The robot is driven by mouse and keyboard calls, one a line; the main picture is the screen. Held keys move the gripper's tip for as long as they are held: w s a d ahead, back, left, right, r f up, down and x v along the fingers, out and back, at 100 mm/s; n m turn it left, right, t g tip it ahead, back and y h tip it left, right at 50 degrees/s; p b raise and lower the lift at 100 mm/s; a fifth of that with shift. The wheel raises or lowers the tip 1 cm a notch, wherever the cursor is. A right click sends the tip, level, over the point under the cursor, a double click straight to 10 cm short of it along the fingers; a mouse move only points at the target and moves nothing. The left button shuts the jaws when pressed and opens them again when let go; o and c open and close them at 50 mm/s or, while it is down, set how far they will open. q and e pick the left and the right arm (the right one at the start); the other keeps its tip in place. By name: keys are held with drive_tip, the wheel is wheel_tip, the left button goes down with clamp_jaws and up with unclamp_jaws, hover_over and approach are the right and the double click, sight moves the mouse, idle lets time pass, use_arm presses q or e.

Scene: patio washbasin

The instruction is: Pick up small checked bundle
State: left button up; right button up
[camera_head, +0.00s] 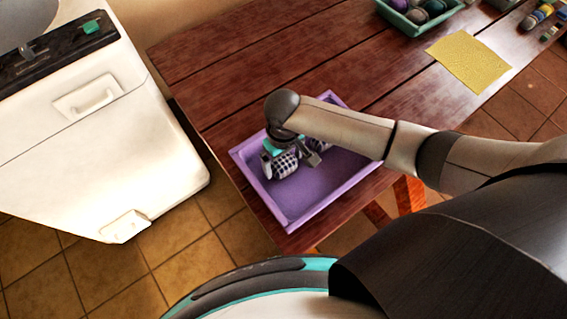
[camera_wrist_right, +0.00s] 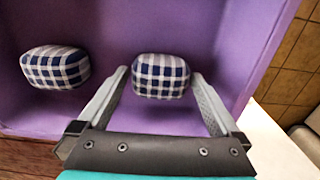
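Two blue-and-white checked bundles lie in a purple tray (camera_head: 322,194). One bundle (camera_wrist_right: 160,76) is between the fingertips of my right gripper (camera_wrist_right: 160,78); this bundle also shows in the head view (camera_head: 284,166), near the tray's left wall. The fingers stand wide on either side of it, with what look like narrow gaps. The other bundle (camera_wrist_right: 55,68) looks slightly larger and lies apart, outside the fingers; in the head view it (camera_head: 321,143) is partly hidden by my right gripper (camera_head: 290,160). My left gripper is not in view.
The tray stands at the near end of a dark red wooden table (camera_head: 232,70). A yellow cloth (camera_head: 469,62) and a green container of round things (camera_head: 416,18) lie further back right. A white cabinet (camera_head: 120,130) stands left, across a gap over floor tiles.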

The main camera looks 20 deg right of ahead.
drive_tip(key=c, duration=1.3)
drive_tip(key=shift+r, duration=0.1)
